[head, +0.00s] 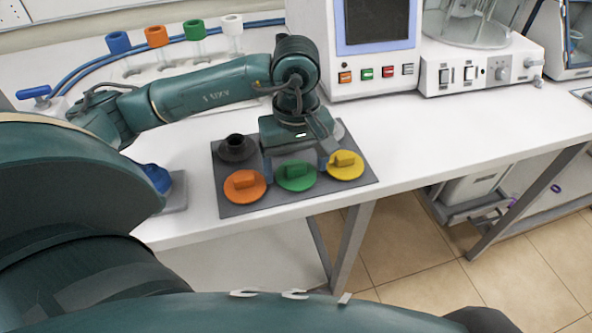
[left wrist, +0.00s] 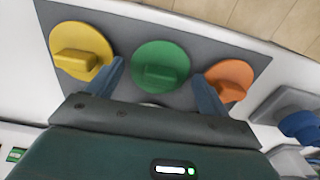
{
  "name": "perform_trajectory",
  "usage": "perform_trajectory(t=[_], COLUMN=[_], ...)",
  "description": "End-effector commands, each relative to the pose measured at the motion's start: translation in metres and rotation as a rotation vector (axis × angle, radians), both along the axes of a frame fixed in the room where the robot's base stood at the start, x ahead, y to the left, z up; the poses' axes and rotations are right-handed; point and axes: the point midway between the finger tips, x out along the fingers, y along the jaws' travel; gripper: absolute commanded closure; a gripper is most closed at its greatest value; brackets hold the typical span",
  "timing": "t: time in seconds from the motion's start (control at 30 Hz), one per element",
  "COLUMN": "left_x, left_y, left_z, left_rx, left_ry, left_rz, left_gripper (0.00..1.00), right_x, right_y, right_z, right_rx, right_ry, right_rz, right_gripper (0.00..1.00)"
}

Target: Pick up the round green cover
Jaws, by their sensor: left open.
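The round green cover (head: 295,177) is a flat disc with a raised block handle. It lies on the grey mat (head: 255,206), between the orange cover (head: 244,186) and the yellow cover (head: 345,166). My left gripper (head: 297,158) points down just behind the green cover and is open and empty. In the left wrist view the green cover (left wrist: 161,67) shows between and beyond the two open fingers. The yellow cover (left wrist: 81,51) is on the left and the orange cover (left wrist: 230,80) on the right, partly behind a finger. My right gripper is not in view.
A black cover (head: 237,148) sits at the mat's back left. A blue part on a grey pad (head: 175,195) is left of the mat. Blue, orange, green and white-topped tubes (head: 195,30) stand behind. A screened machine (head: 375,30) stands at the back. The table is clear right of the mat.

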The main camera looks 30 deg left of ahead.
Motion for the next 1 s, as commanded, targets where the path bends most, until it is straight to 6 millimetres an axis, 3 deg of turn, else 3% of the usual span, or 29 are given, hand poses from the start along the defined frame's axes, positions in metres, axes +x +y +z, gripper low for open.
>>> perform_trajectory(t=[0.3, 0.7, 1.0], left_x=[0.0002, 0.0002, 0.0008], left_y=[0.0004, 0.0004, 0.0001], left_z=[-0.0069, -0.0066, -0.0013], left_rx=[0.001, 0.001, 0.0], left_ry=[-0.001, -0.001, -0.004], left_rz=[0.0, 0.0, 0.0], left_gripper=[0.21, 0.54, 0.54], right_x=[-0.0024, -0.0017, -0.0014], right_y=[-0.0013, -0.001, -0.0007], right_z=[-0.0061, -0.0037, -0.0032], right_rx=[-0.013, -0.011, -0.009], right_ry=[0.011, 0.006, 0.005], right_rz=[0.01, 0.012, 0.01], right_gripper=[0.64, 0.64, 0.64])
